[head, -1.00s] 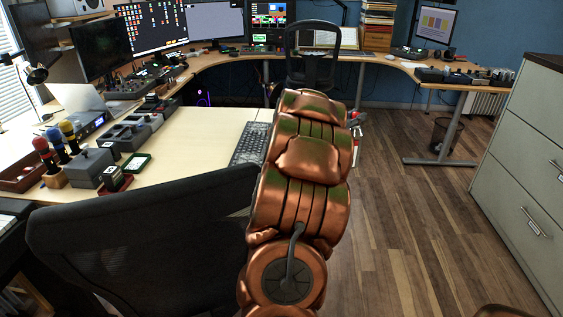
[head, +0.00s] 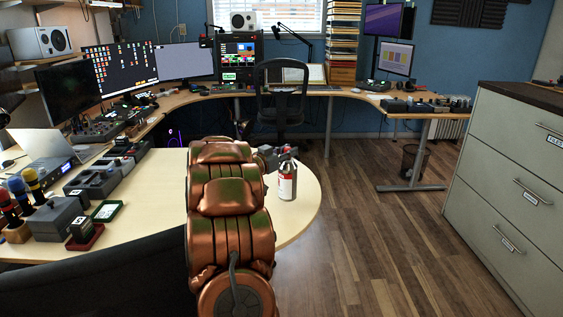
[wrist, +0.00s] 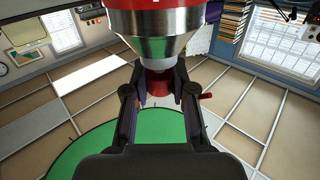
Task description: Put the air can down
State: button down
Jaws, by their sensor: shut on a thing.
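The air can (head: 287,184) is white and red with a dark top. In the head view it is upright against the rounded right end of the light wooden desk (head: 302,215). I cannot tell whether its base touches the desktop. In the wrist view the can (wrist: 152,20) fills the top middle, with a metal shoulder and a red nozzle. My gripper (wrist: 160,88) is shut on the can's nozzle end, one dark finger on each side. In the head view my gripper (head: 283,154) is at the can's top, partly hidden behind my copper-coloured arm.
A black office chair (head: 281,95) stands behind the desk end; another chair back (head: 100,285) is at the front left. Switch boxes and a small green-topped tray (head: 107,211) sit on the left desktop. A filing cabinet (head: 510,190) stands right. The wooden floor between is open.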

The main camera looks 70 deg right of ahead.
jog(key=shift+w+a+f, duration=0.1)
jog(key=shift+w+a, duration=0.1)
jog(key=shift+w, duration=0.75)
jog(key=shift+f, duration=1.8)
jog(key=c, duration=1)
grip_release()
jog(key=shift+o, duration=0.2)
jog(key=v, duration=1.2)
